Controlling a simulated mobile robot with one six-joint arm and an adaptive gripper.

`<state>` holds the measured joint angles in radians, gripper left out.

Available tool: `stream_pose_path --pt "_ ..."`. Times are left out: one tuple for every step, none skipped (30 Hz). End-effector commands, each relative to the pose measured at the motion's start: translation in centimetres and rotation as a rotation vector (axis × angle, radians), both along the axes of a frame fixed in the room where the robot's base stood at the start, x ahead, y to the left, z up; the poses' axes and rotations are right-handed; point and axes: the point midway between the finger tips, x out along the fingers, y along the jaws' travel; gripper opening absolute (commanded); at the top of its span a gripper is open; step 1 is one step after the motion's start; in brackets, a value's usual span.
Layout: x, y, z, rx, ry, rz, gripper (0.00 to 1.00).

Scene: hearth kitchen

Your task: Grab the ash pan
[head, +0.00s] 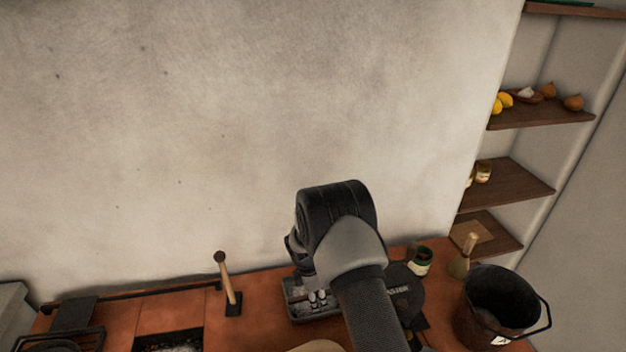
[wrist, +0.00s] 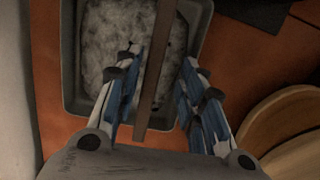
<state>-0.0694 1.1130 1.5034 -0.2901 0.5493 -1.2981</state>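The ash pan is a grey rectangular tray filled with pale grey ash. In the wrist view the ash pan (wrist: 69,60) lies below my gripper, with a brown bar-shaped handle (wrist: 157,65) running lengthwise over it. My gripper (wrist: 160,72) is open, with one blue-lined finger on each side of the handle. A gap shows between the handle and the right finger; the left finger is closer to it. In the head view the pan (head: 291,311) sits on the orange tiled surface, partly hidden by my arm. My gripper (head: 316,298) is mostly hidden there.
A wooden-handled brush or hammer-like tool (head: 229,287) stands left of the pan. A black bucket (head: 490,318), a small jar (head: 420,261) and a dark round item (head: 407,290) are to the right. A round wooden object (wrist: 290,135) is near in the wrist view. The wall is close behind.

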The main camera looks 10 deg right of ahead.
Motion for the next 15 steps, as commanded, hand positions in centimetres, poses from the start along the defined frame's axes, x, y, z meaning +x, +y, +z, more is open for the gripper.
stream_pose_path --pt "0.03 -0.10 -0.57 0.000 0.000 -0.001 0.37" --pt "0.04 -0.11 -0.70 0.000 -0.001 -0.001 0.37" --pt "0.05 -0.13 -0.76 0.000 -0.001 -0.001 0.37" --pt "0.06 -0.13 -0.73 0.000 -0.001 -0.001 0.37" --pt "0.07 -0.13 -0.69 0.000 -0.002 -0.001 0.37" --pt "0.07 -0.12 -0.64 0.000 -0.002 -0.001 0.37" --pt "0.07 -0.12 -0.63 0.000 -0.002 -0.001 0.37" --pt "0.07 -0.12 -0.63 0.000 -0.002 -0.001 0.37" --pt "0.07 -0.12 -0.62 0.000 -0.002 -0.001 0.34" --pt "0.07 -0.11 -0.62 0.000 -0.002 -0.001 0.32" --pt "0.06 -0.11 -0.62 0.000 -0.002 -0.001 0.30" --pt "0.07 -0.11 -0.62 0.000 -0.002 -0.001 0.27" --pt "0.06 -0.11 -0.62 0.000 -0.002 -0.001 0.25" --pt "0.06 -0.11 -0.62 0.000 -0.002 -0.001 0.23" --pt "0.06 -0.11 -0.62 0.000 -0.002 0.000 0.21"
